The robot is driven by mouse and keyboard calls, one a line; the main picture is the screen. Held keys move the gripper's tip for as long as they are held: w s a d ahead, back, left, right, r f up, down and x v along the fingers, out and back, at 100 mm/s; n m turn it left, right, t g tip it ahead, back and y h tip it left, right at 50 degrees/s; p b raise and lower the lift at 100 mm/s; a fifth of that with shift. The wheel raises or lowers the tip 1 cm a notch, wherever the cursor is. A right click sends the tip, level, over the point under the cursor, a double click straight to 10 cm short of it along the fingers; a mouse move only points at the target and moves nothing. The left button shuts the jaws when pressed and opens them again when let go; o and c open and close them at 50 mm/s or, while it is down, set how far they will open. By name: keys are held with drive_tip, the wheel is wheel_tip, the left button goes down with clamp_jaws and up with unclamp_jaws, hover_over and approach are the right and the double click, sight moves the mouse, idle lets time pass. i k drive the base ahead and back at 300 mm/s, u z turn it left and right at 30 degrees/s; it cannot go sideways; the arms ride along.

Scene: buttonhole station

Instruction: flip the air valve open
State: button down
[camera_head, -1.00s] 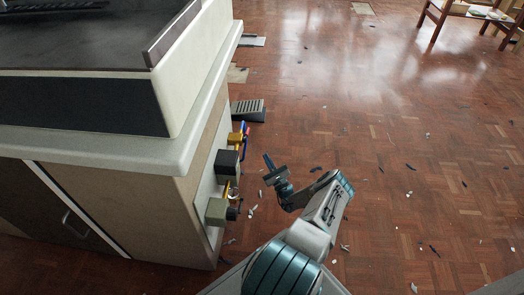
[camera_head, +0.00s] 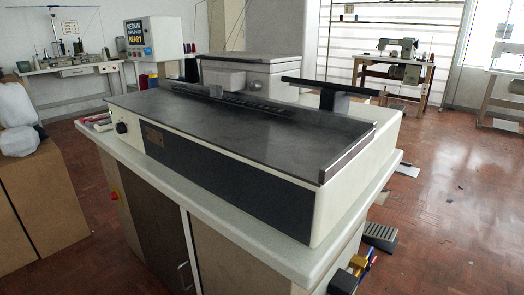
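A small brass-coloured fitting (camera_head: 358,262) shows low at the right end of the machine's cabinet, partly cut off from clear view. A blue lever-like part (camera_head: 373,262) sits beside it; I take these to be the air valve. The lever's exact angle is too small to tell. A dark box (camera_head: 343,281) is just in front of the fitting, near the bottom edge of the picture. My gripper and arm are not in view.
The sewing machine's long dark bed (camera_head: 240,125) sits on a pale cabinet top (camera_head: 150,175) with an overhanging edge. A grey foot pedal (camera_head: 380,236) lies on the floor beyond the valve. Parquet floor (camera_head: 450,225) to the right is mostly free.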

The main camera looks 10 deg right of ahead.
sight(374, 259)
drive_tip(key=k, duration=0.95)
drive_tip(key=z, duration=0.05)
